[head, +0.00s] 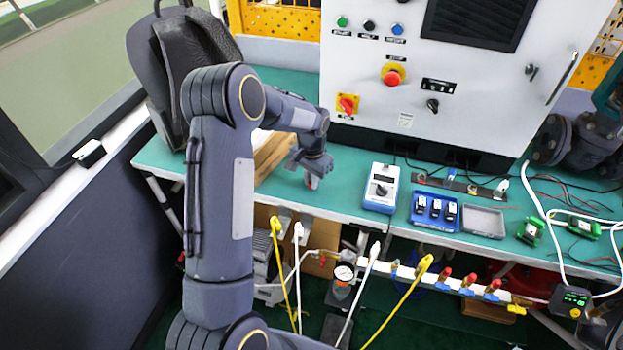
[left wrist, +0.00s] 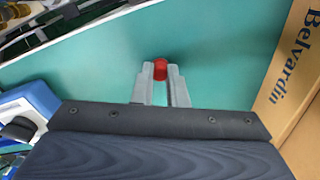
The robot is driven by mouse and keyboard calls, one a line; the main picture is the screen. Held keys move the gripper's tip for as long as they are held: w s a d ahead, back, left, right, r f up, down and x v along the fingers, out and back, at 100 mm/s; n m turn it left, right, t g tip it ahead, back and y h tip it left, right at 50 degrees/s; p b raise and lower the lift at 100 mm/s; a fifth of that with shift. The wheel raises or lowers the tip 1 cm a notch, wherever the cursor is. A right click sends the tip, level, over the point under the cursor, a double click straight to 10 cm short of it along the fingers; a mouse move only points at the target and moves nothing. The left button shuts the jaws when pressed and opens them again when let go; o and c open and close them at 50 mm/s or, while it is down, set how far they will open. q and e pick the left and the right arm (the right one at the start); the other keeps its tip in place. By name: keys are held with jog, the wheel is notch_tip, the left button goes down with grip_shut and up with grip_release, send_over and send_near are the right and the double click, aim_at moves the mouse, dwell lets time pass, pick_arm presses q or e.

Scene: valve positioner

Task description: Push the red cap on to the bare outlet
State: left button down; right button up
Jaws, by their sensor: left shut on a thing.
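My left gripper (head: 311,180) is above the green bench top, left of the blue meter. In the left wrist view its two grey fingers (left wrist: 161,88) are shut on a small red cap (left wrist: 160,69), which sticks out at the fingertips. The cap shows only as a small reddish spot in the head view. Below the bench front, a white manifold rail (head: 432,278) carries several outlets. Red caps (head: 470,279) sit on outlets toward its right part. An outlet (head: 394,268) further left shows no red cap; its detail is too small to be sure. My right gripper is not in view.
The blue meter (head: 381,188), a blue tray (head: 434,212) and a grey tray (head: 484,221) stand on the bench (head: 345,165). A cardboard box (head: 272,154) lies left of the gripper. Yellow and white cables (head: 410,290) hang near the rail. A control cabinet (head: 450,100) stands behind.

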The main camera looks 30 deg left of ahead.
pick_arm(q)
jog(key=shift+r+p, duration=0.5)
jog(key=shift+r, duration=0.4)
dwell(0.5)
jog(key=shift+r+p, duration=1.2)
jog(key=shift+r, duration=0.7)
jog(key=shift+d, duration=0.1)
